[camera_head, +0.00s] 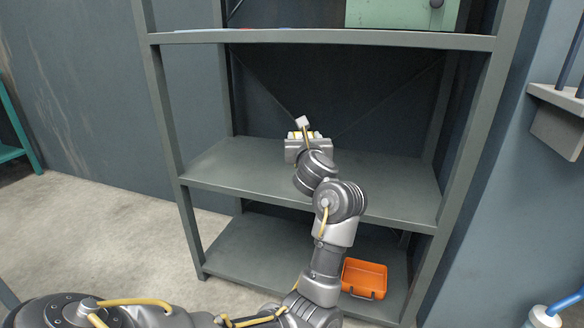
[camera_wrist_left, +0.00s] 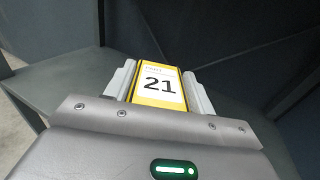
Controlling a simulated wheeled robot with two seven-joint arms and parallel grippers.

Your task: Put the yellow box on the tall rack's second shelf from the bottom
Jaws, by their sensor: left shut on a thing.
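The tall grey rack (camera_head: 170,110) stands ahead. Its second shelf from the bottom (camera_head: 235,165) is bare apart from my arm reaching over it. My left gripper (camera_head: 309,137) is over the middle of that shelf, towards the back. It is shut on the yellow box (camera_wrist_left: 159,86), which has a white label reading 21. In the head view the box is mostly hidden behind the gripper. In the left wrist view the box sits between the two pale fingers. I cannot tell whether it touches the shelf. My right gripper is not in view.
An orange bin (camera_head: 365,278) is on the bottom shelf at the right. A green case (camera_head: 400,14) stands on the shelf above. The rack's uprights flank my arm. The shelf has free room left and right of the gripper.

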